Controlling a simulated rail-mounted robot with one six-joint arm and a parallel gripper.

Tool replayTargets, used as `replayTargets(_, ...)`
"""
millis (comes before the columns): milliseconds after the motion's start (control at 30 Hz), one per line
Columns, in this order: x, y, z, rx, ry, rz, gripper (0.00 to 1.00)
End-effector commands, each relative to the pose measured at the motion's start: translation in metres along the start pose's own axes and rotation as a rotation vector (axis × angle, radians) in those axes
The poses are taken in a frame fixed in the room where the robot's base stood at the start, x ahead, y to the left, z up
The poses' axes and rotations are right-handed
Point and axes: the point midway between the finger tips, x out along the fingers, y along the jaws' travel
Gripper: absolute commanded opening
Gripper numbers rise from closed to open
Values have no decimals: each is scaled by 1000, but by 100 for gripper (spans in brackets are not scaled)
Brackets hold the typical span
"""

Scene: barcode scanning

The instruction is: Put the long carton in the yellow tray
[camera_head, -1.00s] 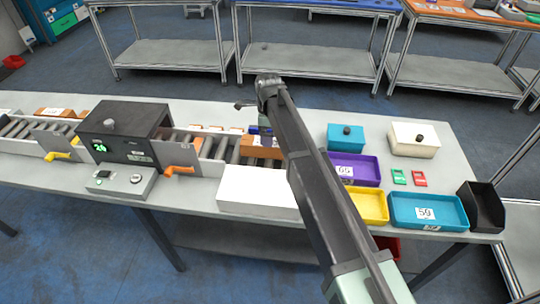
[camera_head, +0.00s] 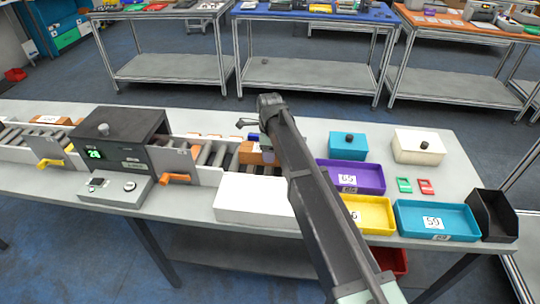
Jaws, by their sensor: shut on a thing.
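The long carton (camera_head: 251,155) is orange-brown and shows at the right end of the roller conveyor, behind the white box. My arm hides its right part. My gripper (camera_head: 266,142) points down at the carton and is shut on it; the fingertips are mostly hidden by my arm. I cannot tell whether the carton is clear of the rollers. The yellow tray (camera_head: 374,218) lies to the right of my arm, at the front of the table, with its left part hidden by the arm.
A purple tray (camera_head: 358,165) lies behind the yellow tray, and a blue tray (camera_head: 437,205) stands to its right. A white box (camera_head: 254,200) stands in front of the conveyor. A dark scanner housing (camera_head: 126,140) spans the conveyor. Teal (camera_head: 347,148) and white (camera_head: 418,150) lidded boxes stand behind.

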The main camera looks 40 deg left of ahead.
Motion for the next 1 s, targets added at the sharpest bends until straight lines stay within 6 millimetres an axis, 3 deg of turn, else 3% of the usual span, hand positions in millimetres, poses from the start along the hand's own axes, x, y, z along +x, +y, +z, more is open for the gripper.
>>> replayTargets(33, 0, 0, 0, 0, 0, 0, 34)
replayTargets(167, 0, 0, 0, 0, 0, 0, 15)
replayTargets(367, -1, 0, 0, 0, 0, 0, 15)
replayTargets(567, -14, 0, 0, 0, 0, 0, 15)
replayTargets(767, -49, 0, 0, 0, 0, 0, 15)
replayTargets(1000, -127, 0, 0, 0, 0, 0, 15)
